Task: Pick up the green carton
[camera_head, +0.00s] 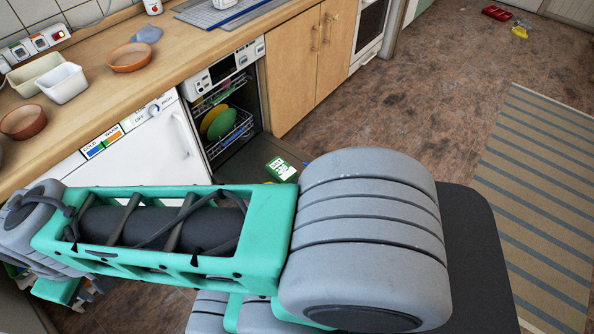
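A small green and white carton (281,169) shows just above my arm, near the open dishwasher. It seems to lie on the lowered dishwasher door, and my arm may cover its lower edge. My thick teal and grey arm crosses the lower half of the view. No gripper fingertips can be made out; the far end of my arm runs to the left edge, and the parts below it are mostly hidden. No open fridge can be made out.
An open dishwasher (247,126) holds a green plate (222,124). Left of it is a white appliance (160,150) under a wooden counter (95,90) with bowls. Wooden cabinets (300,70) stand behind. A striped rug (540,190) lies right; the brown floor (430,100) between is clear.

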